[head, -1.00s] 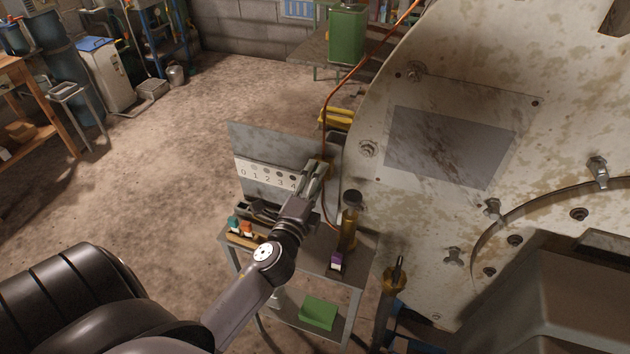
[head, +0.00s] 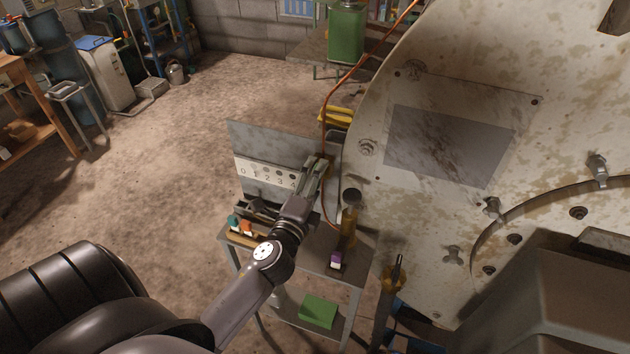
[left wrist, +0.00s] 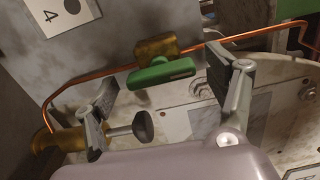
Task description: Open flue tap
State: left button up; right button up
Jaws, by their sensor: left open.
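A tap with a green lever handle (left wrist: 162,73) and a brass body (left wrist: 156,46) sits on a thin copper pipe (left wrist: 226,40) in the left wrist view. I take it to be the flue tap. My left gripper (head: 318,170) reaches up to the grey panel beside the big pale vessel and hides the tap in the head view. In the left wrist view its open fingers (left wrist: 165,80) stand on either side of the green handle, with gaps to both. I cannot tell how deep the handle lies between them. My right gripper is out of view.
A brass fitting with a dark round knob (left wrist: 143,126) is close to the left finger. The panel with a numbered strip (head: 268,173) stands behind. The pale vessel (head: 450,80) is close on the right. A small metal table (head: 315,262) carries small coloured items below.

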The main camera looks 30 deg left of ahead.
pick_arm(q)
jog(key=v, duration=0.7)
jog(key=shift+s, duration=0.25)
